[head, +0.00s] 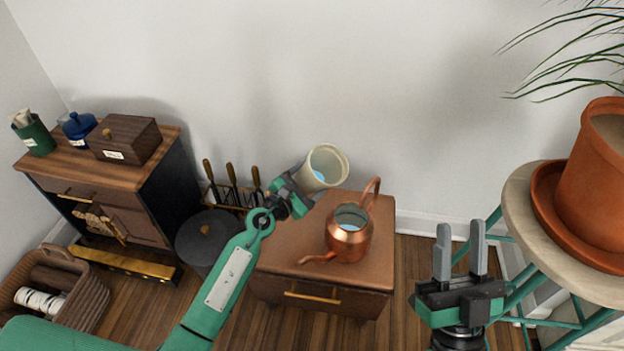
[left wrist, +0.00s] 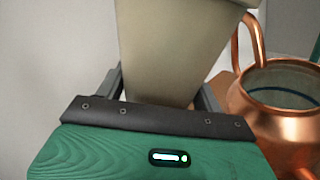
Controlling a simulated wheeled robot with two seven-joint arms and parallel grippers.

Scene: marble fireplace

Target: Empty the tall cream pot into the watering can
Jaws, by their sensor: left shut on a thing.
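The tall cream pot (head: 325,166) is tilted toward the right in the head view, with something blue (head: 319,175) inside it. My left gripper (head: 297,194) is shut on the pot, above the back left of the small cabinet. The pot's wall also fills the middle of the left wrist view (left wrist: 175,45), between the fingers. The copper watering can (head: 347,243) stands upright on the cabinet, right of the pot and apart from it, with blue visible in its opening. It also shows in the left wrist view (left wrist: 285,110). My right gripper (head: 460,252) is open and empty.
The can stands on a wooden cabinet (head: 290,253). A dark lidded bin (head: 207,240) and a rack of fire tools (head: 232,185) are left of it. A round stool (head: 522,205) with a terracotta plant pot (head: 595,185) stands at the right.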

